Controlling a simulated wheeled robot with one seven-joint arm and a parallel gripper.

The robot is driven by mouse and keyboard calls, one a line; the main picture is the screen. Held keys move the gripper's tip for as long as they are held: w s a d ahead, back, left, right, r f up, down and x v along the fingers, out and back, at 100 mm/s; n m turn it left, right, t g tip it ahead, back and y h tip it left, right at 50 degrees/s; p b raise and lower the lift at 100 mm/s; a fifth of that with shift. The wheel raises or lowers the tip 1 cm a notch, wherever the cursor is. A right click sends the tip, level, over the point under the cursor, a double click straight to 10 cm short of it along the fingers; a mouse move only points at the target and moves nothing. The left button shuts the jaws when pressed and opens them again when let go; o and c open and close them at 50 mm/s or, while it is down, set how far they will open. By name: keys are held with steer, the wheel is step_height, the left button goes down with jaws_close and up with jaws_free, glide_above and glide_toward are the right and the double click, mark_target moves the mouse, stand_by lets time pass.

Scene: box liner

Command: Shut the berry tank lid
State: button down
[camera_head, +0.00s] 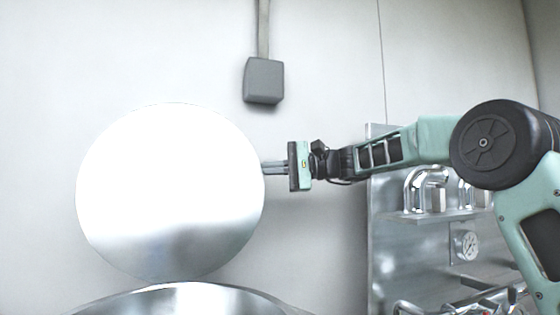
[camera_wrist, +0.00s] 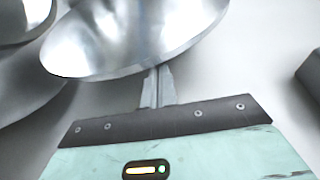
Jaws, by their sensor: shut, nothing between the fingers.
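The round metal lid (camera_head: 170,190) stands raised and open, nearly upright, above the tank. The tank (camera_head: 180,299) shows only its shiny rim at the bottom of the head view. My gripper (camera_head: 270,168) is at the lid's right edge, its fingers shut and empty. The fingertips seem to go behind the lid's edge and are hidden there; I cannot tell whether they touch it. In the wrist view, the lid (camera_wrist: 130,35) fills the top, and my narrow shut fingers (camera_wrist: 158,82) run up to its rim.
A grey box on a conduit (camera_head: 263,80) is on the wall above the lid's right side. A metal panel with pipes and a gauge (camera_head: 467,245) stands at the right, below my arm. The wall between lid and panel is bare.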

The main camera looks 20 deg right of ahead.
steer(key=shift+w+a, duration=0.1)
steer(key=shift+a, duration=0.2)
steer(key=shift+f+b, duration=0.1)
steer(key=shift+b, duration=0.2)
steer(key=s+f+n+g+y+b, duration=0.1)
steer(key=s+f+n+b, duration=0.2)
steer(key=b, duration=1.3)
steer(key=s+f+n+g+y+b, duration=0.1)
steer(key=s+f+n+b, duration=0.3)
steer(key=s+n+b, duration=0.4)
steer(key=s+f+n+g+y+b, duration=0.1)
steer(key=s+f+n+y+b, duration=0.2)
steer(key=s+b, duration=1.1)
steer(key=f+n+b, duration=0.1)
steer(key=n+b, duration=0.2)
steer(key=b, duration=0.7)
steer(key=shift+s+n, duration=0.3)
steer(key=shift+s, duration=0.1)
steer(key=shift+d+r, duration=0.1)
